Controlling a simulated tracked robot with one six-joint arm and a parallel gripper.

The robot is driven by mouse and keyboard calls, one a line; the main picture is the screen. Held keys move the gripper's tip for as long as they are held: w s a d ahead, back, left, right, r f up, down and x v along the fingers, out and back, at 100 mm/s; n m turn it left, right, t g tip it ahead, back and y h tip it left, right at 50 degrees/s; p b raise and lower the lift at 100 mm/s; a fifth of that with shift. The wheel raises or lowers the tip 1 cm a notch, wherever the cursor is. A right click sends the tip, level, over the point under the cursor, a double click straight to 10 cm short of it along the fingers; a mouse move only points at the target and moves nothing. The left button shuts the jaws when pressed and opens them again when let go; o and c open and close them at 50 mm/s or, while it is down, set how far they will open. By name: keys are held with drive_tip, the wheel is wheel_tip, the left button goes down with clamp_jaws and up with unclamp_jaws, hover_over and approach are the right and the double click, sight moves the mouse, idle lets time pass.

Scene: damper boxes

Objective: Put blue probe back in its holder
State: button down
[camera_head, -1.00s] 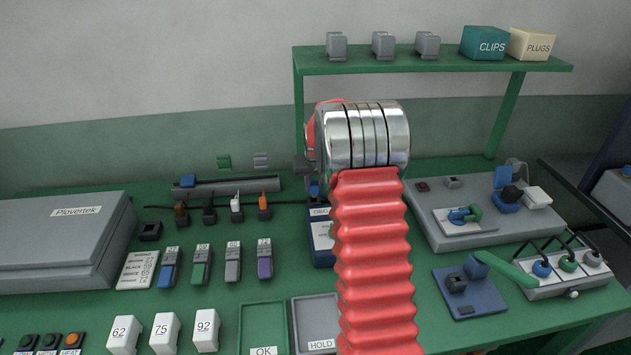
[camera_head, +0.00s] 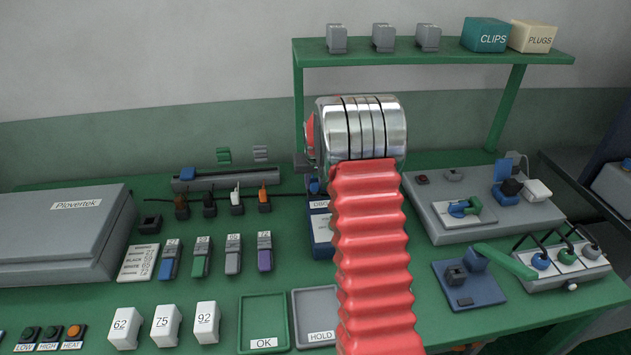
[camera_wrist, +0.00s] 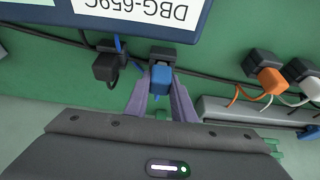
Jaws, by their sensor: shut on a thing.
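In the wrist view my gripper (camera_wrist: 161,90) is shut on the blue probe (camera_wrist: 161,79), a small blue block between its two greyish-purple fingers. A black holder block (camera_wrist: 164,53) lies directly beyond the probe, close to or touching it. I cannot tell whether the probe is seated in it. A second black block (camera_wrist: 109,66) with a blue strip beside it is to the left.
The meter labelled DBG-659C (camera_wrist: 130,12) lies just past the holder. Orange (camera_wrist: 271,80) and white (camera_wrist: 304,70) probes stand in holders to the right. A grey rail (camera_wrist: 245,110) is nearer the gripper. Black cables run along the green bench.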

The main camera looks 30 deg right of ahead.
drive_tip(key=shift+f, duration=0.6)
drive_tip(key=c, duration=1.4)
unclamp_jaws()
drive_tip(key=shift+c, duration=0.2)
drive_tip(key=shift+r, duration=0.15)
drive_tip(key=v, duration=1.3)
drive_tip(key=shift+r, duration=0.2)
drive_tip(key=shift+s+a, duration=0.1)
drive_tip(key=shift+s, duration=0.1)
